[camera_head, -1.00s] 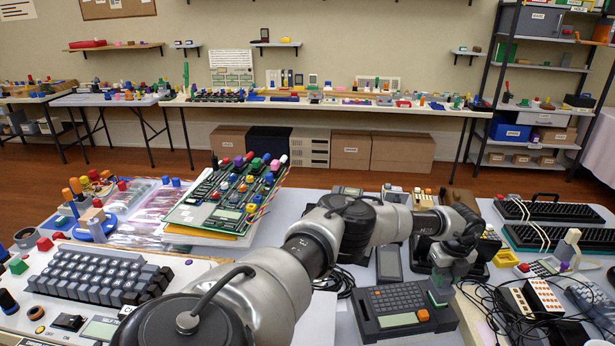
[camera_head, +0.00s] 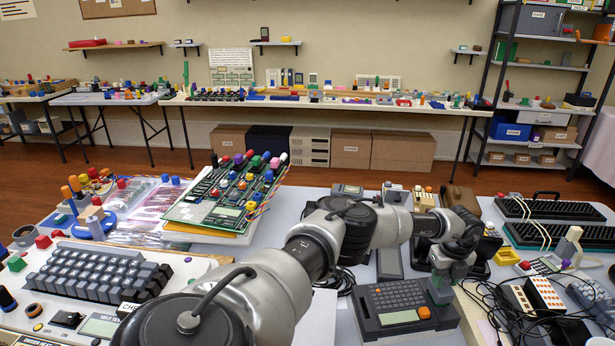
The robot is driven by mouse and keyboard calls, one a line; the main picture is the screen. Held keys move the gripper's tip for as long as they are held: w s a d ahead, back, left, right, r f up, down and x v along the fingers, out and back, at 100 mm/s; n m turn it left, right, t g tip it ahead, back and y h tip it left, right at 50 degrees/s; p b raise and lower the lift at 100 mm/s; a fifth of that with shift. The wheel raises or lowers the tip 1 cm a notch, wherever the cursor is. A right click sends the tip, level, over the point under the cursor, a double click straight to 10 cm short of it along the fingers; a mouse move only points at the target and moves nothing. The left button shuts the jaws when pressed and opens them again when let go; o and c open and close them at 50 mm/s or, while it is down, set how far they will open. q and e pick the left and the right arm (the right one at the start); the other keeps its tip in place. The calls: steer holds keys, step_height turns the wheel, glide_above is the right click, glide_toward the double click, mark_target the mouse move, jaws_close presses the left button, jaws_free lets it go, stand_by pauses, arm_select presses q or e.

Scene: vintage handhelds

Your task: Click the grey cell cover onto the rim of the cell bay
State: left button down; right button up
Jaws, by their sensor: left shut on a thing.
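A dark handheld calculator (camera_head: 378,322) with rows of keys, a pale display and an orange key lies on the table at the lower middle. My left arm reaches across from the lower left. My left gripper (camera_head: 440,291) points down at the calculator's right end and is shut on a small piece, taken as the grey cell cover, of which almost nothing can be made out. Green parts show at the fingers. The cell bay and its rim cannot be made out, so I cannot tell whether the cover touches it. My right gripper is not in view.
Black cables (camera_head: 490,295) lie tangled just right of the gripper. A grey keyboard (camera_head: 85,272) and a green circuit board (camera_head: 215,212) with coloured caps are at the left. Little table is free around the calculator.

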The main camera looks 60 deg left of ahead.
arm_select(q)
steer(key=shift+f+b, duration=0.4)
steer(key=shift+f, duration=0.3)
steer(key=c, duration=0.7)
jaws_free()
steer(key=shift+c, duration=1.6)
step_height(320, 180, up, 7)
steer(key=p, duration=0.6)
steer(key=shift+p, duration=0.4)
steer(key=shift+d, duration=0.1)
